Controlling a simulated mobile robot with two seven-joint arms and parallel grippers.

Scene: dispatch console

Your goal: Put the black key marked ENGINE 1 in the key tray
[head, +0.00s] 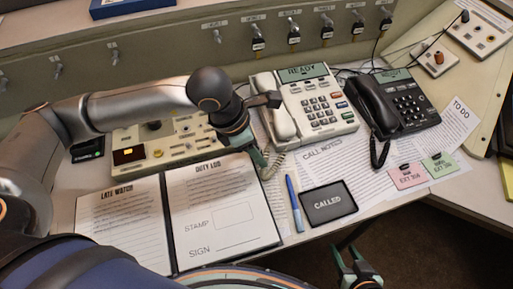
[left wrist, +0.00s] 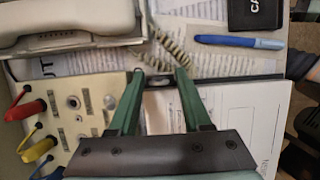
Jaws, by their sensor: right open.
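Several black keys or tags with small white labels hang from hooks on the back panel in the head view, such as one at the left of the row (head: 257,44) and one further right (head: 326,32). Their labels are too small to read, so I cannot tell which is ENGINE 1. I cannot pick out the key tray. My left gripper (head: 264,160) is above the desk between the duty log and the beige phone. In the left wrist view its fingers (left wrist: 160,76) are apart, with no key seen between them. My right gripper (head: 357,270) is open and empty at the front edge.
The duty log folder (head: 222,205), blue pen (head: 294,203) and black CALLED pad (head: 328,203) lie in front. A beige phone (head: 318,100) and black phone (head: 398,103) stand behind. A control box (head: 185,152) is behind the folder. Pink (head: 408,176) and green (head: 440,165) cards lie right.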

